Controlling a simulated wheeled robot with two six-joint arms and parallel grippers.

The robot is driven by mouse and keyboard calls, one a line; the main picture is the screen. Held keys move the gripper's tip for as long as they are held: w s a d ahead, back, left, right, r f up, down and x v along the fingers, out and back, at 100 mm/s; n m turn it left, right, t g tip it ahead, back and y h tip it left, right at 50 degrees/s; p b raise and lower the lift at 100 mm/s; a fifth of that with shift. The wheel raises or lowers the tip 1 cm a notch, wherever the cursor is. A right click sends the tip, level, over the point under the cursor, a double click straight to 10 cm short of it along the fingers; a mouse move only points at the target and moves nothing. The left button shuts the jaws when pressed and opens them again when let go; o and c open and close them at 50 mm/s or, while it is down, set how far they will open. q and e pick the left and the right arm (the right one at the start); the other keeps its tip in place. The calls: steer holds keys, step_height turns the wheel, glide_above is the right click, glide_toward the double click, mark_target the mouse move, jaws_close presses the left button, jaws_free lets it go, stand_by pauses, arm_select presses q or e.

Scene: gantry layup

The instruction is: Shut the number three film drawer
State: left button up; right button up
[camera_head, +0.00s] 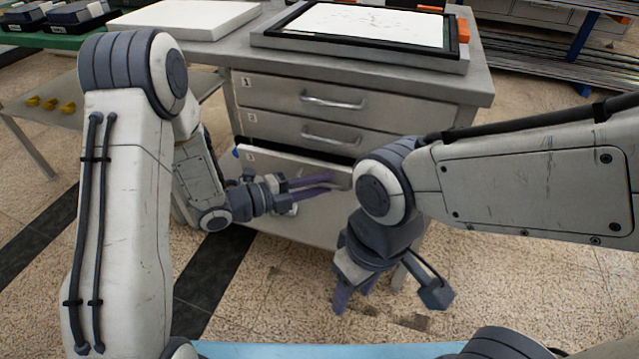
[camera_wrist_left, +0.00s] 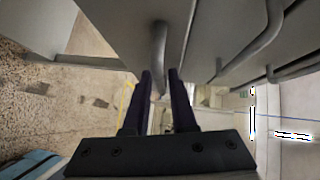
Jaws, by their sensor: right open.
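The number three film drawer (camera_head: 262,161) is the third one down in the grey cabinet. It stands out a little from the cabinet, with a dark gap above its front. My left gripper (camera_head: 331,184) is at this drawer's front, its fingers pointing right along it. In the left wrist view, a bar handle (camera_wrist_left: 159,45) runs down between the fingertips of the left gripper (camera_wrist_left: 160,75). I cannot tell whether the fingers press on it. In the head view the handle is mostly hidden. My right gripper (camera_head: 352,295) is open and empty, pointing down in front of the cabinet.
The number one drawer (camera_head: 275,90) and number two drawer (camera_head: 275,124) above look shut. A black-framed panel (camera_head: 458,55) and a white slab (camera_head: 185,18) lie on the cabinet top (camera_head: 225,45). A low table (camera_head: 60,122) with yellow pieces stands left. Floor before the cabinet is clear.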

arm_select(q)
jaws_close()
steer(key=shift+w+a, duration=0.1)
stand_by(1.2)
